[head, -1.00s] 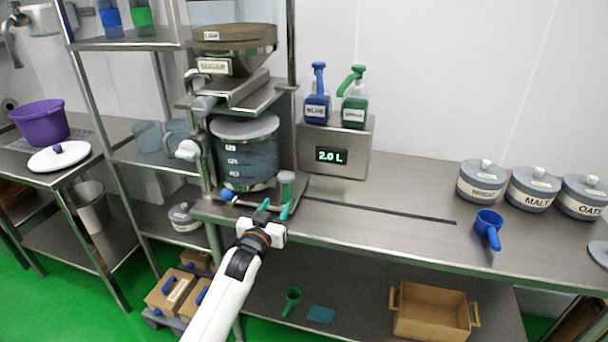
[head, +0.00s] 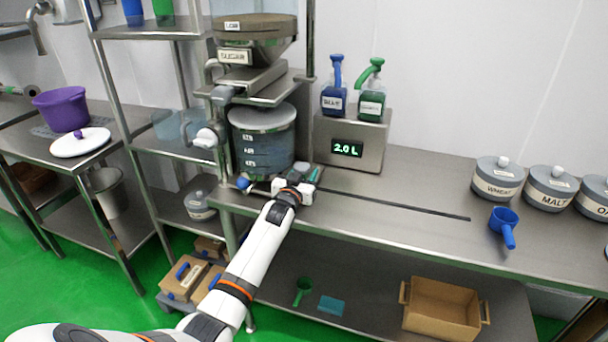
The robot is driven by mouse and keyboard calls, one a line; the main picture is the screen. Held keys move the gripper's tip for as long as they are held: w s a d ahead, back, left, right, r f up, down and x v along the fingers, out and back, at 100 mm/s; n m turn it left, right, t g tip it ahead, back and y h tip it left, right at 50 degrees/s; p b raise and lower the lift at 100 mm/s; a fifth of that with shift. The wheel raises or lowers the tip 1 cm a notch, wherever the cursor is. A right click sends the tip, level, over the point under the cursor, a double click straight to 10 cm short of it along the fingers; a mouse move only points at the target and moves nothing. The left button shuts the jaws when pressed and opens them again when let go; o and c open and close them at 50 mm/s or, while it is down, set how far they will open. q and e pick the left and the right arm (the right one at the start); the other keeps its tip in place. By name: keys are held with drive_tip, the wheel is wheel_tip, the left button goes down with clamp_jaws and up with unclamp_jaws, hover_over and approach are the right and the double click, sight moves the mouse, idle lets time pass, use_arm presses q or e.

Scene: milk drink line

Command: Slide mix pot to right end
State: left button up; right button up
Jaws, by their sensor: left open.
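The mix pot (head: 263,142), a dark blue-grey round vessel with level marks and a light lid, stands upright on the steel counter at the left end of a black slot. It is under the sugar hopper (head: 255,40). My left gripper (head: 312,174) is open, with its teal fingers at the pot's lower right side. The hand partly hides the green-topped post there. I cannot tell whether the fingers touch the pot or the post. My right gripper is out of view.
The black slot (head: 390,204) runs right along the counter (head: 430,185) and looks clear. A 2.0 L display box (head: 350,150) with blue and green pump bottles stands behind it. A blue scoop (head: 504,222) and lidded canisters (head: 498,180) are at the right.

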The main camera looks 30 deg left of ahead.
use_arm(q)
clamp_jaws()
